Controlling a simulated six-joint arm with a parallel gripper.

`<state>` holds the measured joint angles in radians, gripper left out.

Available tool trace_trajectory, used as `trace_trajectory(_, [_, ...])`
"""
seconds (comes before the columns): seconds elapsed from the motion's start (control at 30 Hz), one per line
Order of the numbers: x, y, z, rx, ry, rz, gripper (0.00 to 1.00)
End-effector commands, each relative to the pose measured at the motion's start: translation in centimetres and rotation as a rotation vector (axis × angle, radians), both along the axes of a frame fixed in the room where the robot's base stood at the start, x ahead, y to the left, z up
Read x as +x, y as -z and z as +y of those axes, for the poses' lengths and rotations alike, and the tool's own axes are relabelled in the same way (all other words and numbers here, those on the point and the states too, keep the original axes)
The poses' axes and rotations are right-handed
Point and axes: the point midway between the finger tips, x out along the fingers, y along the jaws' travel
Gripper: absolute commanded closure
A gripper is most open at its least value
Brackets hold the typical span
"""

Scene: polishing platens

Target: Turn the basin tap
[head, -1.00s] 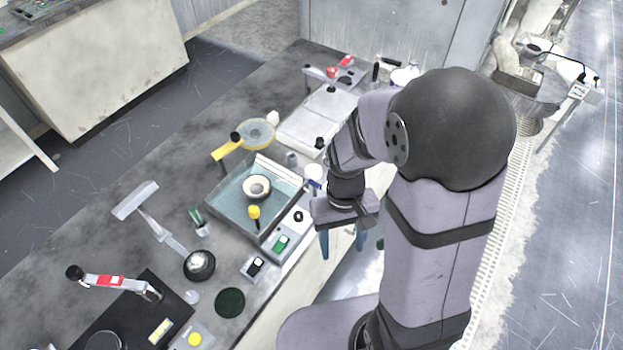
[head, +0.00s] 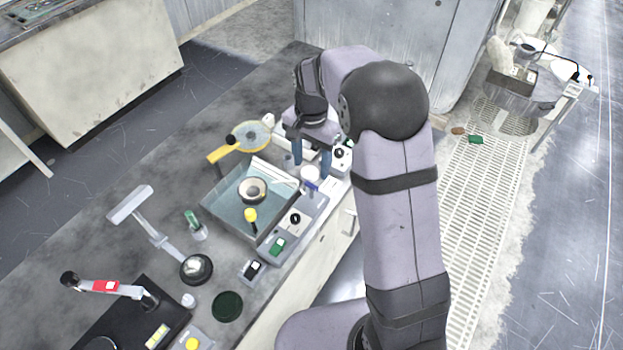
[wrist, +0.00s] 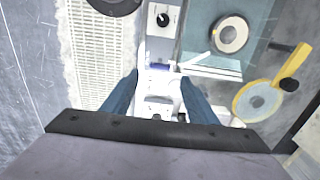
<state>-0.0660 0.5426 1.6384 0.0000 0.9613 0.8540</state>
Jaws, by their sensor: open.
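My gripper (head: 312,162) is open and points down over the right edge of the bench, just beyond the shallow water basin (head: 226,222). In the wrist view its two blue fingers (wrist: 159,82) stand apart with nothing held between them. A small white and blue fitting (head: 310,174) stands at the basin's right corner, close to the fingers. In the wrist view a white part with a blue band (wrist: 160,68) shows between the fingertips; I cannot tell whether it is the tap. Contact is not clear.
A slatted floor grate (head: 470,215) lies right.

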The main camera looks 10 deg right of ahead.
Motion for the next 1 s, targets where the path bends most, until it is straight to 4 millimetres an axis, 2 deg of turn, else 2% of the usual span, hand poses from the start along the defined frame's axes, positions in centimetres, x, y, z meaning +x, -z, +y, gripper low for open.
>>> trace_trajectory(0.27, [-0.1,1.3,0.0,0.0,-0.001,0.004,0.47])
trace_trajectory(0.7, [-0.1,6.5,0.0,0.0,-0.002,0.003,0.47])
trace_trajectory(1.0, [-0.1,7.4,0.0,0.0,-0.003,0.0,0.47])
